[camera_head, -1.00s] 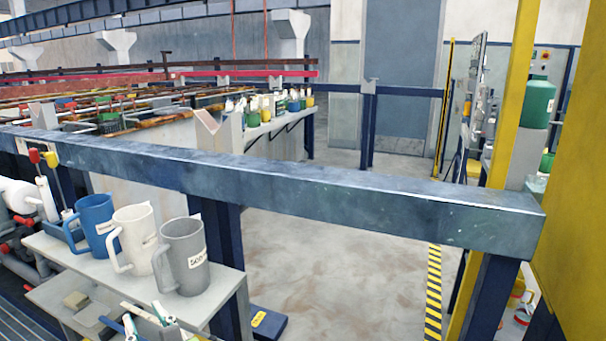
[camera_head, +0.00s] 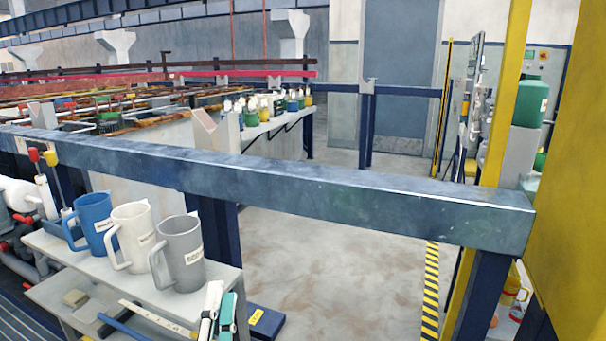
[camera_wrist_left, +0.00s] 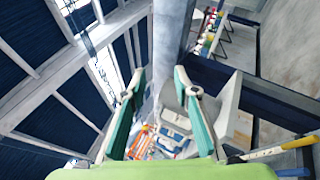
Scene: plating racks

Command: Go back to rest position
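My left gripper (camera_head: 218,308) shows at the bottom of the head view, with white and teal fingers, in front of the right end of the grey shelf. In the left wrist view my left gripper (camera_wrist_left: 160,76) has its two teal finger pads well apart, with nothing between them. It is open and empty. My right gripper is in neither view.
A blue jug (camera_head: 91,222), a white jug (camera_head: 133,236) and a grey jug (camera_head: 180,253) stand on the shelf (camera_head: 60,252). A long blue-grey beam (camera_head: 300,185) crosses behind them. The floor (camera_head: 330,265) beyond is clear. A yellow post (camera_head: 507,100) stands at right.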

